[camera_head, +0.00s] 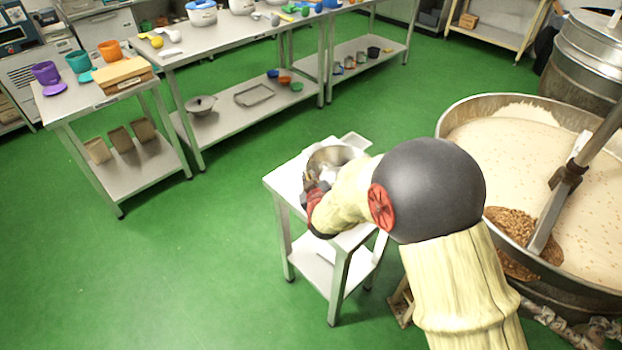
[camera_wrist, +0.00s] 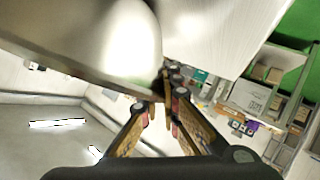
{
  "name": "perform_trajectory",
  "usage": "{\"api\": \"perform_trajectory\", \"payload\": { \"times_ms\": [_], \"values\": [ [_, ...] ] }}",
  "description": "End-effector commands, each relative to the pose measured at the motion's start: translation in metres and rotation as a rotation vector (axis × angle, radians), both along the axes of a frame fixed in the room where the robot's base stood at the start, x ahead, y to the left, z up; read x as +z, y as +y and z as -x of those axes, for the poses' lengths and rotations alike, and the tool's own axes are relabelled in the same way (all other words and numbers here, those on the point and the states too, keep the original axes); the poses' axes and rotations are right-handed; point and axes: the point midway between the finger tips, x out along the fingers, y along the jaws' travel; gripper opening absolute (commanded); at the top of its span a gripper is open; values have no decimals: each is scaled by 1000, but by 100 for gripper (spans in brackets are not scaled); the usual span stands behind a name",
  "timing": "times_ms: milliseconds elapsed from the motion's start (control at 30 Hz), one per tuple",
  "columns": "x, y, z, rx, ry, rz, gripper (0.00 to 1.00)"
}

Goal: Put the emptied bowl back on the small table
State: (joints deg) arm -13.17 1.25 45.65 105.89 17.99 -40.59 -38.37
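The bowl (camera_head: 327,156) is shiny metal and sits at the small table's top, towards its back edge. The small table (camera_head: 284,183) is light metal with a lower shelf. My gripper (camera_head: 309,179) is at the bowl's near left side, low by the tabletop. In the wrist view the bowl (camera_wrist: 75,35) fills the upper left, close to the fingers of my gripper (camera_wrist: 160,100). The fingertips are a little apart, near the bowl's edge. I cannot tell whether they pinch its rim. My arm hides part of the table and bowl. Whether the bowl rests fully on the table is unclear.
A large kettle (camera_head: 480,108) of pale nougat with a brown heap stands at the right. A small light tray (camera_head: 355,141) lies behind the bowl. Worktables (camera_head: 180,52) with bowls and tools stand at the back left. The green floor (camera_head: 190,270) at the left is clear.

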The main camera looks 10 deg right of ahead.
Motion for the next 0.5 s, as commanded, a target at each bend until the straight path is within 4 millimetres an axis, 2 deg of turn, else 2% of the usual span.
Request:
{"api": "perform_trajectory", "payload": {
  "times_ms": [67,100,400,500],
  "values": [
    [-2,0,0,0,-2,0,0],
    [-4,0,0,0,1,0,5],
    [-3,0,0,0,1,0,22],
    [-3,0,0,0,1,0,23]
  ]
}}
